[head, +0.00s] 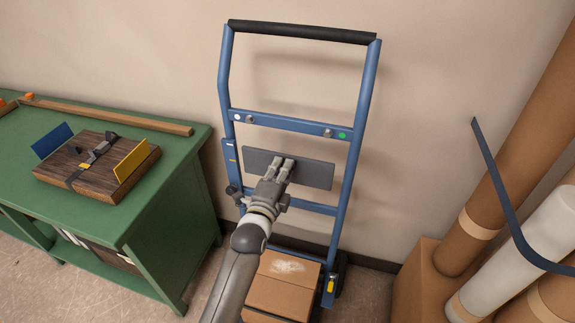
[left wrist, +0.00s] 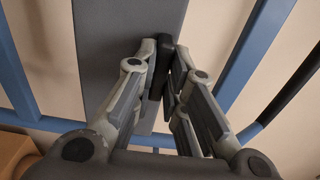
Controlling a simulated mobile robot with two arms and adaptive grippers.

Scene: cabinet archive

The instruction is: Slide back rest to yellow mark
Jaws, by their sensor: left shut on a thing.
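The back rest is a flat dark grey plate (head: 316,174) across the middle of a blue hand truck (head: 362,110), between its two side rails. My left gripper (head: 283,164) reaches up from below and is shut at the middle of the plate. In the left wrist view, its fingers (left wrist: 164,68) close on a short black handle (left wrist: 157,78) in front of the grey plate (left wrist: 105,50). A small yellow mark (head: 232,160) shows on a blue strip beside the left rail, near the plate's height. My right gripper is out of view.
A cardboard box (head: 282,290) sits low on the hand truck. A green workbench (head: 165,180) with a strapped wooden block (head: 90,165) stands at left. Tall cardboard tubes (head: 510,150) stand at right. The wall is close behind the truck.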

